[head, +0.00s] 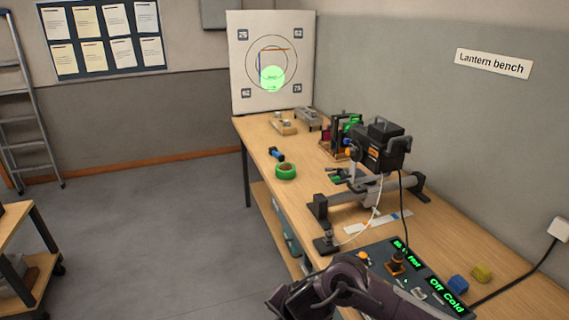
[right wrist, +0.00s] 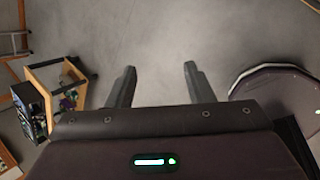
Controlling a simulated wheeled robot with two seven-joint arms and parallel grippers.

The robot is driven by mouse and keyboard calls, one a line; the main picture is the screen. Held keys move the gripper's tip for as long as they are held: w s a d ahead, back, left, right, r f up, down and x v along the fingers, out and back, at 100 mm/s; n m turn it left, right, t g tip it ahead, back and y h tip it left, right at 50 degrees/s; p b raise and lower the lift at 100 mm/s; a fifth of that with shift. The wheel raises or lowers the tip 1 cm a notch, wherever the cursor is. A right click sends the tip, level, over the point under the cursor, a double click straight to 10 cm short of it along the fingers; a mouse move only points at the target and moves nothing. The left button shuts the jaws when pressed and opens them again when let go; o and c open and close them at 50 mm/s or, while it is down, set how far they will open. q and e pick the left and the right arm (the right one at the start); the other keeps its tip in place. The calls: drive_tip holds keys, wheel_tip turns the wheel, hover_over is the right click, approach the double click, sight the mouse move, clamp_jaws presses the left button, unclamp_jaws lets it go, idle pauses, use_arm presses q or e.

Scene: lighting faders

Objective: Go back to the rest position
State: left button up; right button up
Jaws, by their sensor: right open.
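My right gripper (right wrist: 160,68) is open and empty in the right wrist view, its two fingers apart over bare grey floor. A dark purple arm link of mine shows at the bottom of the head view, in front of the near edge of the bench and covering part of the control panel (head: 437,279). The panel carries faders, an orange-topped knob (head: 397,262) and green lit displays; one reads "Off Cold". The black lantern (head: 380,147) stands on its stand on the bench. A green glowing spot (head: 272,78) shows on the target board (head: 240,70). My left gripper is not in view.
The wooden bench (head: 262,139) runs along the right wall. It holds a green tape roll (head: 286,171), a blue-and-black tool (head: 277,154) and blue and yellow blocks near the panel. A cart (head: 25,245) stands at left. The floor (head: 150,230) between is clear.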

drive_tip(key=s+a+r+m+t+y, duration=0.2)
drive_tip(key=s+a+r+m, duration=0.25)
drive_tip(key=m, duration=0.45)
drive_tip(key=s+d+f+m+g+h, duration=0.2)
drive_tip(key=s+d+m, duration=0.6)
drive_tip(key=d, duration=0.4)
drive_tip(key=s+d+f+m+g+h, duration=0.25)
drive_tip(key=s+d+m, duration=0.35)
drive_tip(key=d+m, duration=0.45)
drive_tip(key=s+d+f+n+b, duration=0.1)
drive_tip(key=s+f+b, duration=0.1)
drive_tip(key=f, duration=1.6)
drive_tip(key=s+d+f+b, duration=0.1)
drive_tip(key=f+b, duration=0.1)
drive_tip(key=f, duration=1.5)
use_arm(q)
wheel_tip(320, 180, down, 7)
drive_tip(key=b, duration=0.3)
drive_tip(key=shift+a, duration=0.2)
use_arm(e)
drive_tip(key=s+d+f+g, duration=0.1)
drive_tip(key=s+d+f, duration=0.2)
drive_tip(key=s+f, duration=1.5)
drive_tip(key=shift+s+f+g, duration=0.3)
drive_tip(key=shift+f+g, duration=0.05)
drive_tip(key=shift+f, duration=0.35)
